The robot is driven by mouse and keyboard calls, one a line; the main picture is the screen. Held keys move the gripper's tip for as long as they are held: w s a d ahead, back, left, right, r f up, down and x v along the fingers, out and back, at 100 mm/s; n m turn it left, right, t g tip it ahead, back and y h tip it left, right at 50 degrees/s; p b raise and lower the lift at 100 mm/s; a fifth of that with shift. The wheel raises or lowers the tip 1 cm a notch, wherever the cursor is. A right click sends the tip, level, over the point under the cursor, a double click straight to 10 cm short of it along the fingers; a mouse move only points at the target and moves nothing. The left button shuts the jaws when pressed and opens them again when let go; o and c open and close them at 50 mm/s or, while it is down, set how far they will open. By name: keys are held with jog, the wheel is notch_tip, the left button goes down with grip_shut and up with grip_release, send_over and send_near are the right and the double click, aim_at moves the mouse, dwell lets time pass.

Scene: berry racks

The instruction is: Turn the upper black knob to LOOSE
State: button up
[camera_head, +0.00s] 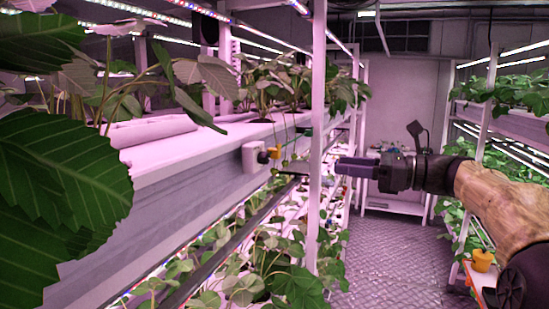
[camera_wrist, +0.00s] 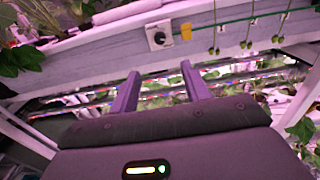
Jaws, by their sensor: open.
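A black knob (camera_wrist: 158,39) sits on a white box on the side of the upper grey shelf trough (camera_wrist: 105,56) in the wrist view. It also shows small at mid-left in the head view (camera_head: 262,157), on the white box (camera_head: 250,156). Its setting is too small to read. My gripper (camera_wrist: 159,68) is open and empty, its two purple fingers spread. In the wrist view the knob lies beyond the fingertips, between them sideways, with a clear gap. In the head view my gripper (camera_head: 340,166) is right of the knob, pointing left. Only one knob is visible.
A yellow piece (camera_wrist: 186,31) is right of the knob, beside a green line (camera_wrist: 232,20) with hanging berries. A white rack post (camera_head: 318,140) stands between knob and gripper in the head view. Strawberry plants fill the racks. The aisle floor (camera_head: 385,260) is clear.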

aim_at(268, 158)
jog(key=p+x, duration=0.5)
jog(key=x, duration=1.1)
jog(key=shift+a, duration=0.15)
jog(key=shift+w+a, duration=0.15)
jog(key=shift+a, duration=0.25)
jog(key=shift+f, duration=0.1)
jog(key=c, duration=1)
